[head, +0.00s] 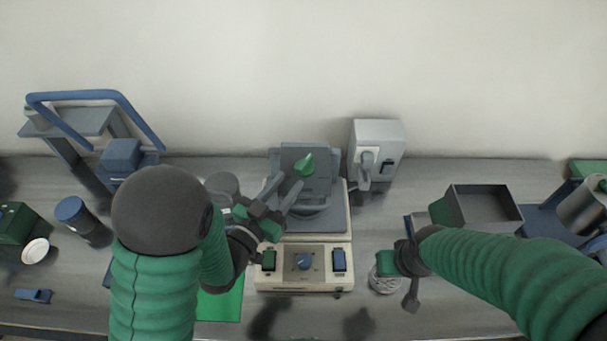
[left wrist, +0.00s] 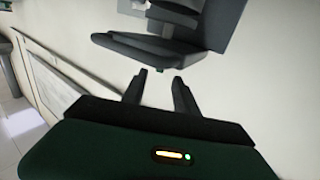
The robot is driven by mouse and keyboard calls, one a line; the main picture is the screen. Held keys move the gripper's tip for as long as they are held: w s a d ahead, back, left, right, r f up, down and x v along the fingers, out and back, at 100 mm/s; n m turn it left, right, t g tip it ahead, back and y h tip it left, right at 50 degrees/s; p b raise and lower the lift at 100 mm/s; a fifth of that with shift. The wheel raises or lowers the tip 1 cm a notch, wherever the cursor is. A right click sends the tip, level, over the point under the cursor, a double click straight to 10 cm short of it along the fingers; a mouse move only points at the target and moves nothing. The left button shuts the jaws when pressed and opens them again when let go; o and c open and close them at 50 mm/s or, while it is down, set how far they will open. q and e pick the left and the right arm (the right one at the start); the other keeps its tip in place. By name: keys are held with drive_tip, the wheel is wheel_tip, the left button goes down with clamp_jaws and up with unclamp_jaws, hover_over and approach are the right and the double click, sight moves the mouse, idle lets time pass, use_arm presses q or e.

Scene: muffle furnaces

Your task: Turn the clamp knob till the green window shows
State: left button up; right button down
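A green knob (head: 304,164) sits on the dark upright plate of the device (head: 303,250) in the middle of the bench; I take it as the clamp knob. I cannot make out a green window. My left gripper (head: 283,192) is open, its fingertips just left of and below the knob, over the device's dark top. In the left wrist view the two fingers (left wrist: 160,82) are apart with nothing between them, and dark grey parts (left wrist: 155,48) lie ahead. My right gripper (head: 411,292) hangs low at the right, beside a clear round vessel (head: 381,284); its opening is hidden.
A light grey box (head: 384,140) stands behind right, an open dark bin (head: 485,206) at right. A blue-framed stand (head: 85,118) and a blue-capped jar (head: 78,216) are at left.

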sight(307, 161)
use_arm(q)
drive_tip(key=w+d, duration=0.1)
drive_tip(key=w+d+p, duration=0.1)
drive_tip(key=w+d, duration=0.1)
drive_tip(key=shift+w+r, duration=0.1)
drive_tip(key=shift+r, duration=0.2)
drive_tip(key=w, duration=0.2)
drive_tip(key=w+d+p, duration=0.1)
drive_tip(key=w, duration=0.1)
drive_tip(key=shift+f, duration=0.15)
drive_tip(key=shift+w+a, duration=0.1)
drive_tip(key=shift+w, duration=0.2)
drive_tip(key=shift+s+d, duration=0.1)
drive_tip(key=shift+d, duration=0.4)
drive_tip(key=c, duration=0.4)
drive_tip(key=shift+d, duration=0.1)
drive_tip(key=c, duration=0.3)
drive_tip(key=shift+a+f, duration=0.15)
drive_tip(key=shift+a, duration=0.15)
clamp_jaws()
use_arm(e)
drive_tip(key=shift+d+r, duration=0.15)
drive_tip(key=shift+r, duration=0.1)
